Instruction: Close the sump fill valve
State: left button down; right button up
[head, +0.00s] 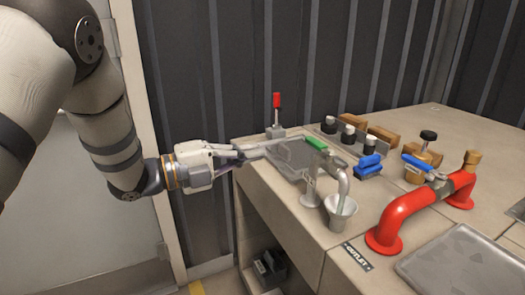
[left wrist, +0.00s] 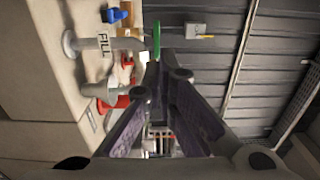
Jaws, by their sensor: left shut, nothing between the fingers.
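The fill valve is a small grey tap (head: 310,192) on the bench edge with a green lever (head: 316,143) on top. Its spout points down over a metal cup (head: 340,212). In the left wrist view the tap's FILL label (left wrist: 103,43) shows sideways, with the green lever (left wrist: 156,40) just beyond my fingers. My left gripper (head: 239,154) is shut and empty, to the left of the green lever and pointing toward it. I cannot tell whether it touches the lever. My right gripper is not in view.
An upright red handle (head: 276,101) stands behind the tap. Black knobs (head: 348,134) and a blue block (head: 368,166) are close to the right. A corrugated wall (head: 200,70) stands behind.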

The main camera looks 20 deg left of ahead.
aim_at(310, 142)
pick_arm(q)
jog(key=x, duration=1)
jog(key=shift+w+d+f+b, duration=0.1)
jog(key=shift+f+b, duration=0.05)
jog(key=shift+b, duration=0.15)
jog(key=shift+w+d, duration=0.35)
jog(key=shift+w, duration=0.05)
